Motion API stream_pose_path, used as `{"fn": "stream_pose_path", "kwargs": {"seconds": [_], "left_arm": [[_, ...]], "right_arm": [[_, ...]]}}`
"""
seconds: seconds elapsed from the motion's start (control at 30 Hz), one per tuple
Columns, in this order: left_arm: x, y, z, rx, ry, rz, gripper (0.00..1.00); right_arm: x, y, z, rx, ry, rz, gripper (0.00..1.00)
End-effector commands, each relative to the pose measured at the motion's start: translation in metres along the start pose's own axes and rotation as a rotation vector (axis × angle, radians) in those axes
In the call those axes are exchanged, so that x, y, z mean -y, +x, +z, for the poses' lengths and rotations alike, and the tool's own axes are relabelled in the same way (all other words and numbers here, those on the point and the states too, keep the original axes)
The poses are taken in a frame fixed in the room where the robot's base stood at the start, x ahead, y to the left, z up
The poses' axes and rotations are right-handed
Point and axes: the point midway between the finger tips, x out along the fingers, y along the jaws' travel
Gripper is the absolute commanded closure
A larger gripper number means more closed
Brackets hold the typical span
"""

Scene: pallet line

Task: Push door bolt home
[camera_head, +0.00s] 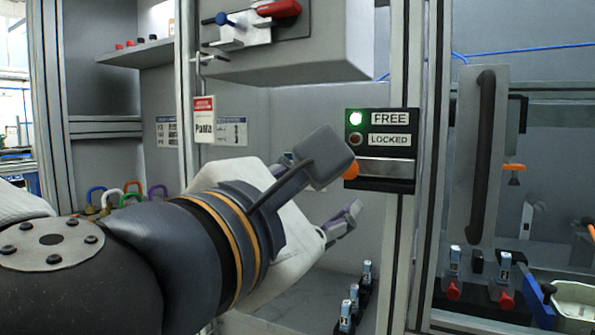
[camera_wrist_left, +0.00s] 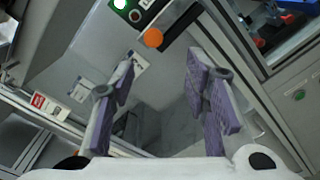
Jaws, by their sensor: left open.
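The door bolt unit is a dark box (camera_head: 400,118) on the door post, labelled FREE and LOCKED. Its green FREE light is lit and the LOCKED light is dark. Below the labels is a silver bolt bar (camera_head: 385,167) with an orange knob (camera_head: 351,171) at its left end. The orange knob also shows in the left wrist view (camera_wrist_left: 153,37), beyond the fingertips and between their lines. My left gripper (camera_head: 322,188) is open and empty, with its purple-grey pads (camera_wrist_left: 160,80) apart. It appears clear of the knob. The wrist housing hides part of the fingers in the head view.
The door panel with a long dark handle (camera_head: 483,150) is right of the post. A grey cabinet (camera_head: 300,65) overhangs above. Coloured padlocks (camera_head: 133,190) sit at left behind my arm. Small blue-topped devices (camera_head: 350,308) stand below the gripper. A red-topped tag (camera_head: 204,118) hangs left.

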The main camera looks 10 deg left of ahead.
Motion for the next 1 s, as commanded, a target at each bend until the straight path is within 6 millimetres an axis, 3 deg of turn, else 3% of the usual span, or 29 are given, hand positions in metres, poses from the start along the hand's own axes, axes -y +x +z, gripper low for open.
{"fn": "stream_pose_path", "kwargs": {"seconds": [0.13,0.4,0.53,0.7,0.93,1.0], "left_arm": [[-0.007,0.011,0.006,0.009,-0.030,0.017,0.57],[-0.008,0.080,0.006,0.008,-0.026,0.017,0.57],[-0.009,0.103,0.007,0.010,-0.024,0.017,0.57],[-0.009,0.117,0.008,0.012,-0.022,0.017,0.57],[-0.009,0.117,0.008,0.013,-0.020,0.016,0.57],[-0.009,0.117,0.008,0.013,-0.020,0.016,0.73]], "right_arm": [[0.000,0.003,0.002,0.010,0.000,0.001,1.00],[0.000,0.007,0.004,0.020,-0.001,0.001,1.00],[0.000,0.007,0.004,0.020,-0.001,0.001,1.00],[0.000,0.007,0.004,0.019,-0.001,0.001,1.00],[0.000,0.007,0.004,0.019,-0.001,0.001,1.00],[0.000,0.007,0.004,0.019,-0.001,0.001,1.00]]}}
